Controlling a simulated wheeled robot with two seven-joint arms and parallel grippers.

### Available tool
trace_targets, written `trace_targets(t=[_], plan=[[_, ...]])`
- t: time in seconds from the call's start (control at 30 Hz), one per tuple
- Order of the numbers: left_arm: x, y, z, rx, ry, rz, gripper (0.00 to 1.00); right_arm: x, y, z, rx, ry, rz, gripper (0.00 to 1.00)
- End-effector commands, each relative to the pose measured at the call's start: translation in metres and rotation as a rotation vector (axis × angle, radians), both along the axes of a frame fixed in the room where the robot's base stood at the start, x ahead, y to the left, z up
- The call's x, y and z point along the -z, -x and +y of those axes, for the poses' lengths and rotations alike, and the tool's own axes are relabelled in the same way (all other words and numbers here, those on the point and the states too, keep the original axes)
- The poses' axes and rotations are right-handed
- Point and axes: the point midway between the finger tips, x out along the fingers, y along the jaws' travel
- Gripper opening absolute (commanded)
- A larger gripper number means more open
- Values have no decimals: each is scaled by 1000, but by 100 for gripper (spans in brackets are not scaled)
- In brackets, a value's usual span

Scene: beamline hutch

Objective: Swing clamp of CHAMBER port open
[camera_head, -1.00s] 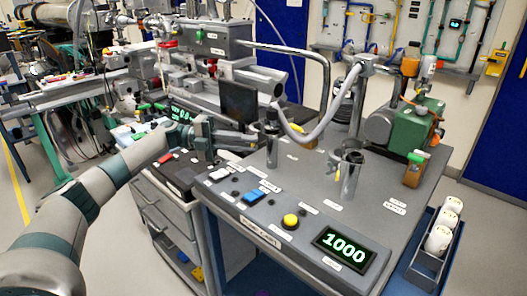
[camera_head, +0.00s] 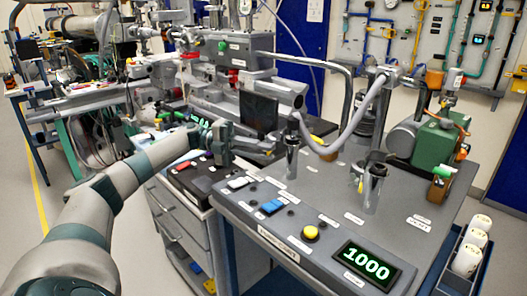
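A pump cart (camera_head: 300,205) has two upright metal port tubes on its grey top. My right gripper is not in view.
A green pump (camera_head: 432,143) stands at the back right of the cart. White bottles (camera_head: 467,260) stand in a side rack. Beamline equipment (camera_head: 225,75) crowds behind.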

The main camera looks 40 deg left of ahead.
Motion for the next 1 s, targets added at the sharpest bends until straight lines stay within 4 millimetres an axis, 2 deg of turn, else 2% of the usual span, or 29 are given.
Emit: trace_targets(t=[0.03,0.07,0.37,0.57,0.77,1.0], plan=[[1,0,0,0,-1,1,24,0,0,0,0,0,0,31],[1,0,0,0,-1,1,31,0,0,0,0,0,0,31],[0,0,0,0,0,0,31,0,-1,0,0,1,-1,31],[0,2,7,-1,0,0,31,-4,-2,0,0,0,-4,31],[1,9,29,-3,0,0,31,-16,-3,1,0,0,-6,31],[1,22,71,-4,2,-2,31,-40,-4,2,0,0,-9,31]])
